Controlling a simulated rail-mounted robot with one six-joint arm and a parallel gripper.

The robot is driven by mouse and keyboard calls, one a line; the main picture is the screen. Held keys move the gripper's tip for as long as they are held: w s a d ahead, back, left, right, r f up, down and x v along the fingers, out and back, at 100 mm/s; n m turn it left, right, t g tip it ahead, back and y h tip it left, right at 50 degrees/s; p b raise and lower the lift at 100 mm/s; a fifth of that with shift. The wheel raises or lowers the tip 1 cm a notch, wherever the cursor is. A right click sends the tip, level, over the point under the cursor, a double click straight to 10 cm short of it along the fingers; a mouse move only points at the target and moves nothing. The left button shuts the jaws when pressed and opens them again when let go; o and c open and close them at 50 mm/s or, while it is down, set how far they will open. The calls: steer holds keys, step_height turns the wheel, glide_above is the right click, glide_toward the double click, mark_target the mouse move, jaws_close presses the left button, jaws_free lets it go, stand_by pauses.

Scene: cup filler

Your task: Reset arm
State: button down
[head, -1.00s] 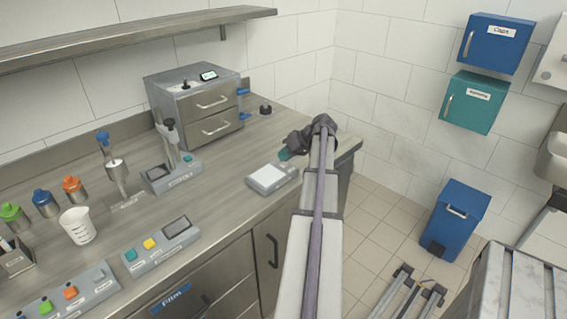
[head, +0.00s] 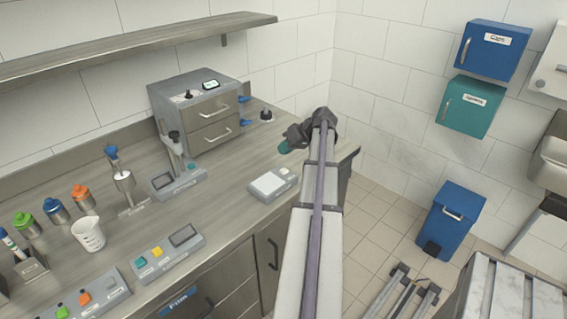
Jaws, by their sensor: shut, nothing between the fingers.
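My arm reaches out from the bottom middle over the right end of the counter (head: 235,185). Its dark wrist is bent to the left. My gripper (head: 284,147) shows as a small teal tip on the left of the wrist, shut and empty. It is above and behind the small scale with a white plate (head: 272,184), apart from it in the picture. Most of the gripper is small and partly hidden by the wrist.
A grey two-drawer machine (head: 199,112) and a press device (head: 176,178) stand left of my gripper. A beaker (head: 89,234), bottles (head: 57,210) and button panels (head: 168,252) are further left. A blue bin (head: 451,222) stands on the floor at right.

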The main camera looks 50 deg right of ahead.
steer(key=shift+r, duration=0.45)
